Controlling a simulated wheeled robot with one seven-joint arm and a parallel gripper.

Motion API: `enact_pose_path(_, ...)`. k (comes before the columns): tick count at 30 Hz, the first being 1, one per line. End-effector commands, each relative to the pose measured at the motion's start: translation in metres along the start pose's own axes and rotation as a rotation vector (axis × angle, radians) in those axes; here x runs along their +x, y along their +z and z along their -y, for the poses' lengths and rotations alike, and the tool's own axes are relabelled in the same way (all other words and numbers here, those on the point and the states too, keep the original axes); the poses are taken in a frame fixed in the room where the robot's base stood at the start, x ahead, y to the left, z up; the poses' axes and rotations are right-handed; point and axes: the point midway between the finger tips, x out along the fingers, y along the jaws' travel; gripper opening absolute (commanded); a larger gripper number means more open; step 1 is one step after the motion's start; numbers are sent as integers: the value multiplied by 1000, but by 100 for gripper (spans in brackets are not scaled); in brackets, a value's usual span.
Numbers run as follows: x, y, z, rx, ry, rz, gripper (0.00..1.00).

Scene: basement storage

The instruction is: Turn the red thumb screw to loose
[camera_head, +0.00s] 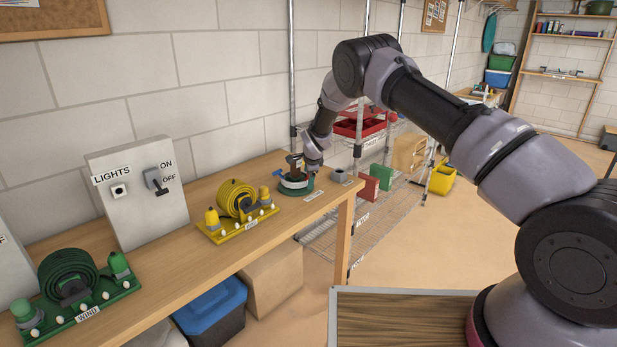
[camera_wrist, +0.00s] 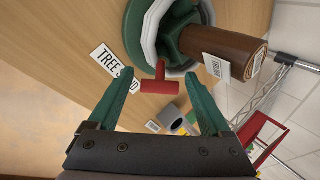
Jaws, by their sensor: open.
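The red thumb screw (camera_wrist: 160,87) is a T-shaped handle at the middle of the wrist view. Its stem points to the green and white tree stand (camera_wrist: 148,40), which holds a brown trunk piece (camera_wrist: 236,52). My gripper (camera_wrist: 162,73) is open, with one teal finger on each side of the screw and a visible gap on both sides. In the head view, my gripper (camera_head: 294,162) is over the tree stand (camera_head: 297,188) near the right end of the workbench. The thumb screw cannot be made out there.
A "TREE STAND" label (camera_wrist: 113,68) lies beside the stand. A grey cylinder (camera_head: 339,176) stands close by on the bench. Yellow (camera_head: 237,212) and green (camera_head: 72,285) hose sets and a lights switch box (camera_head: 135,192) are further left. A wire shelf (camera_head: 375,225) is to the right.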

Motion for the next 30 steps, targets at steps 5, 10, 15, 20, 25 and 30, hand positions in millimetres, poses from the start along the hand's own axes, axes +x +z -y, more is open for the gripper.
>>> enact_pose_path(5, 0, 0, 0, 0, 0, 0, 52)
enact_pose_path(10, 0, 0, 0, 0, 0, 0, 0)
enact_pose_path(15, 0, 0, 0, -9, -3, 0, 0)
enact_pose_path(20, 0, 0, -1, -50, -19, 0, 0)
enact_pose_path(25, -1, 1, -2, -142, -55, 0, 0)
enact_pose_path(30, -1, 0, -2, -277, -109, -1, 0)
